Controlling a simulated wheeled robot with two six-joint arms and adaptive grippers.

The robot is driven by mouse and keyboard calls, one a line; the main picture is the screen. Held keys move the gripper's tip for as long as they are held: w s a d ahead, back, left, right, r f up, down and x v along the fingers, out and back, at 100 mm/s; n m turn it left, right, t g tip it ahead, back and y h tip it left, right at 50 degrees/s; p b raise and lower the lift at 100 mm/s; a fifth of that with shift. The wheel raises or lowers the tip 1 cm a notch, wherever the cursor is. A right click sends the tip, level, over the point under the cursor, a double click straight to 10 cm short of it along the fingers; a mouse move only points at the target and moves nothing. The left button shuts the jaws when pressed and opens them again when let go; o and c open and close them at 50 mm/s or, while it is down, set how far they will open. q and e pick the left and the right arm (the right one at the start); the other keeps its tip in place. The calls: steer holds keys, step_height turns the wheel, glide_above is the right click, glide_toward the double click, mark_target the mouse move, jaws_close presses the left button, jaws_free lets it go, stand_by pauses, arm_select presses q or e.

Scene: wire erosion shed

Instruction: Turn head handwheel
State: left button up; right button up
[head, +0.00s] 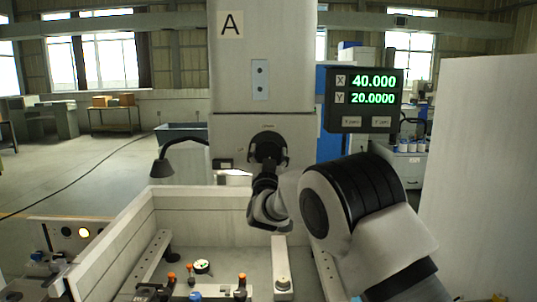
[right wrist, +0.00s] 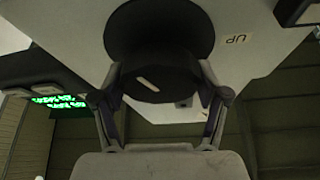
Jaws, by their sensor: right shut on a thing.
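The head handwheel (head: 268,147) is a black round wheel on the front of the grey machine head (head: 233,135). My right gripper (head: 266,176) reaches up to it from below and in front, partly covering it. In the right wrist view the wheel shows as a wide black disc with a narrower black hub (right wrist: 160,84) bearing a white line mark. My right gripper (right wrist: 160,76) has one finger on each side of this hub and is shut on it. The white mark is tilted. My left gripper is not in view.
A black lamp (head: 163,167) on a bent arm is at left. Below, an open-topped tank (head: 180,196) holds rails and small coloured parts. A pale panel (head: 478,170) stands at right.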

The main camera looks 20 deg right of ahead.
steer(key=shift+f+m+g+h+b, duration=0.1)
steer(key=shift+m+g+h+b, duration=0.2)
steer(key=shift+m+h+b, duration=0.7)
steer(key=m+b, duration=0.1)
steer(key=m, duration=0.1)
steer(key=shift+m+g+h, duration=0.3)
steer(key=shift+m+g+h+b, duration=0.45)
steer(key=shift+m+b, duration=0.25)
steer(key=shift+m, duration=0.5)
steer(key=m, duration=0.1)
steer(key=m+g+h, duration=0.1)
steer(key=m, duration=0.1)
steer(key=shift+r+m, duration=0.2)
steer(key=shift+m, duration=0.1)
steer(key=m+g, duration=0.1)
steer(key=m, duration=0.1)
steer(key=m+g, duration=0.1)
steer(key=m, duration=0.2)
steer(key=shift+r+g, duration=0.15)
steer(key=shift+g, duration=0.1)
steer(key=m+g+p, duration=0.1)
steer(key=m, duration=0.3)
steer(key=shift+m+g+y+p, duration=0.7)
steer(key=shift+m+p, duration=0.1)
steer(key=shift+m, duration=0.9)
